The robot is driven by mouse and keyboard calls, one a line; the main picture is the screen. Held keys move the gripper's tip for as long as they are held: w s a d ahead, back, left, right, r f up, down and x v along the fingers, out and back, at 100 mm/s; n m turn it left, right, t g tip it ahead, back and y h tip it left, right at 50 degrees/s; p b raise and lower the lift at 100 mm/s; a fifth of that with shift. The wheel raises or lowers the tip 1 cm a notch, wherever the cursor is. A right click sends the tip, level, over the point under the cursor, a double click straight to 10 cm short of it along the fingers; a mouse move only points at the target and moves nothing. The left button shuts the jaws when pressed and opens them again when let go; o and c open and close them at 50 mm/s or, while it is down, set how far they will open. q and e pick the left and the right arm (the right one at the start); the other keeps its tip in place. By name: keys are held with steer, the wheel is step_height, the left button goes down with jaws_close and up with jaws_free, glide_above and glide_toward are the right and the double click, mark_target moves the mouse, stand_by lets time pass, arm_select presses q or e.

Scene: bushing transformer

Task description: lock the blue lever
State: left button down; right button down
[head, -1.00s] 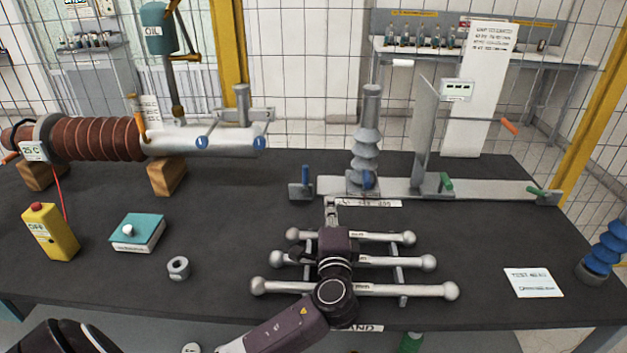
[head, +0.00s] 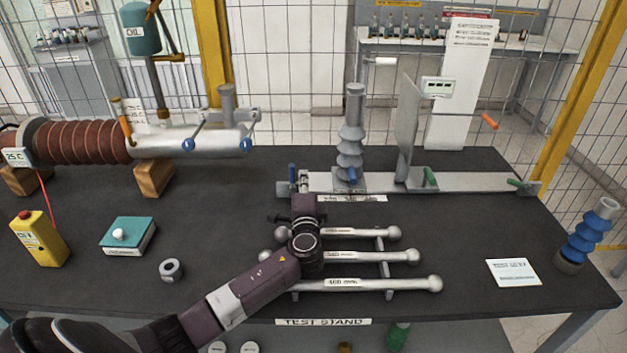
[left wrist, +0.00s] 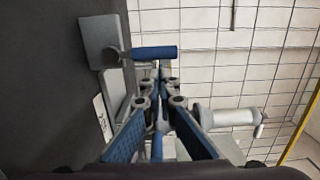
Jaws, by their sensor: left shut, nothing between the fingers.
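A blue lever (head: 292,174) stands upright on a grey clamp block at the left end of the metal rail (head: 390,183). A second blue lever (head: 352,175) is at the foot of the grey ribbed bushing (head: 351,130). My left gripper (head: 303,180) is shut and empty, just right of the left-end lever. In the left wrist view that lever (left wrist: 155,53) lies across the picture just beyond the fingertips (left wrist: 159,78); I cannot tell whether they touch. My right gripper is in neither view.
Silver bars with ball ends (head: 365,284) lie under my left arm. Two green levers, one nearer (head: 431,177), sit farther right on the rail. A brown ribbed bushing (head: 80,142) on wooden blocks is at left.

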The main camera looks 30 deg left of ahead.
arm_select(q)
steer(key=shift+s+a, duration=0.15)
steer(key=shift+a, duration=0.25)
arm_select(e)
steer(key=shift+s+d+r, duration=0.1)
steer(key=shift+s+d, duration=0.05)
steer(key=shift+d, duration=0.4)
